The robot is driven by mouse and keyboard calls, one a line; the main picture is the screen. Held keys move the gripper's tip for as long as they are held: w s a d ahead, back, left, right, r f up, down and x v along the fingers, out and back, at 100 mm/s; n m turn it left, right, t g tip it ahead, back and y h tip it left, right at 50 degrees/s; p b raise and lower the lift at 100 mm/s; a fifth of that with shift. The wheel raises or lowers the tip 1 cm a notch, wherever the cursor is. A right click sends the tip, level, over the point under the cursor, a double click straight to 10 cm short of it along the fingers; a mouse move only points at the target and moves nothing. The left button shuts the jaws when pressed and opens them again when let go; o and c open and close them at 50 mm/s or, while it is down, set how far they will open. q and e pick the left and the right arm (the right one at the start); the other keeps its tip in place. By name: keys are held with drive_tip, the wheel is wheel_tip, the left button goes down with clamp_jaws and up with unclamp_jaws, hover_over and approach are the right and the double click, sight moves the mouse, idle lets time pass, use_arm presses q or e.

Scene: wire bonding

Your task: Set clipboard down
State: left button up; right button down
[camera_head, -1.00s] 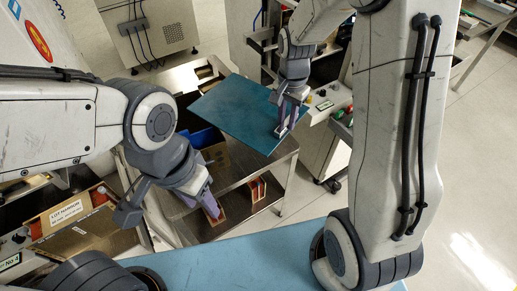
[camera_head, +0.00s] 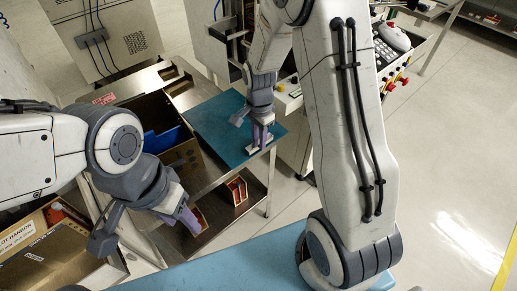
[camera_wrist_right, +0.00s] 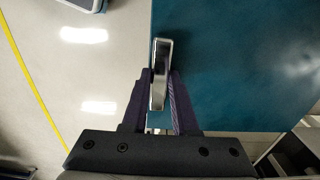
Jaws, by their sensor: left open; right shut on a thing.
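The teal clipboard (camera_head: 218,124) is level over the right part of the metal cart's top (camera_head: 140,82), right of a cardboard box. I cannot tell whether it touches the surface. My right gripper (camera_head: 260,148) is shut on its metal clip at the near right corner. In the right wrist view the silver clip (camera_wrist_right: 160,75) sits between the purple fingers of the right gripper (camera_wrist_right: 160,95), and the clipboard (camera_wrist_right: 235,65) fills the right side. My left gripper (camera_head: 192,222) is open and empty, pointing down near the cart's lower shelf.
The cardboard box (camera_head: 183,155) on the cart holds a blue item (camera_head: 162,140). Small red-and-wood holders (camera_head: 237,190) stand on the lower shelf (camera_head: 222,205). A control panel (camera_head: 388,55) with knobs is at the back right. A labelled carton (camera_head: 60,255) is at lower left. Open floor lies right.

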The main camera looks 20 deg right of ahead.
drive_tip(key=shift+f, duration=2.25)
drive_tip(key=c, duration=0.7)
unclamp_jaws()
